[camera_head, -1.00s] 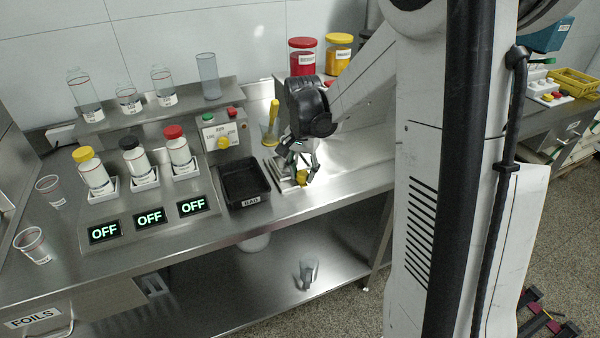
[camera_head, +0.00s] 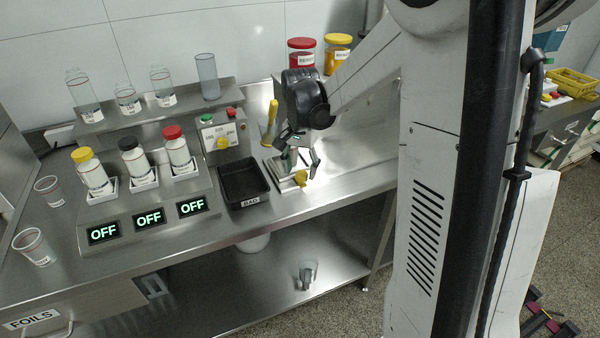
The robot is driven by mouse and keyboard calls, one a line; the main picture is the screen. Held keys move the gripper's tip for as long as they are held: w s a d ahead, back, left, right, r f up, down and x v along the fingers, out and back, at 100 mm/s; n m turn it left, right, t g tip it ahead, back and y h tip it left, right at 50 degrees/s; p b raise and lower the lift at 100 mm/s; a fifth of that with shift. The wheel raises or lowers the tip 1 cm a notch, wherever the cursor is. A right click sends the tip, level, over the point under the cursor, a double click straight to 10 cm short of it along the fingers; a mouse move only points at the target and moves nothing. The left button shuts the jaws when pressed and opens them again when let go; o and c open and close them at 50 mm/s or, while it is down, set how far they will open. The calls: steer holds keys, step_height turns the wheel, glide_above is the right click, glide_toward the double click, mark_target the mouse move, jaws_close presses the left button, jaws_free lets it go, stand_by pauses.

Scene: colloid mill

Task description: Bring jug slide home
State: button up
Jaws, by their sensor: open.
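A small pale slide plate with a yellow knob (camera_head: 300,178) sits on the steel bench right of the black tray, near the bench's front edge. I take it for the jug slide; its far part is partly hidden by my gripper. My gripper (camera_head: 302,168) is above it with its fingers spread, close to the yellow knob. The fingers are not closed on anything; whether one touches the knob cannot be told. A small greyish clear vessel (camera_head: 306,276) shows on the lower shelf below, too small to identify surely as a jug.
A black tray (camera_head: 244,203) is left of the slide. A yellow-handled tool (camera_head: 271,122) stands behind it. A control box (camera_head: 221,136) and bottles on a stand with OFF displays (camera_head: 149,217) are farther left. Red (camera_head: 301,58) and yellow (camera_head: 337,55) jars are behind my arm.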

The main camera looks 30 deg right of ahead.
step_height(320, 180, up, 10)
steer(key=shift+r, duration=0.15)
stand_by(0.6)
steer(key=shift+a, duration=0.1)
steer(key=s+a+n+t, duration=0.3)
steer(key=s+a+n, duration=0.2)
steer(key=s, duration=0.5)
steer(key=s+a+r+n+t, duration=0.1)
steer(key=s+a+n+t, duration=0.3)
steer(key=s+a, duration=0.4)
steer(key=s+n, duration=0.1)
steer(key=s, duration=0.1)
steer(key=shift+s, duration=0.3)
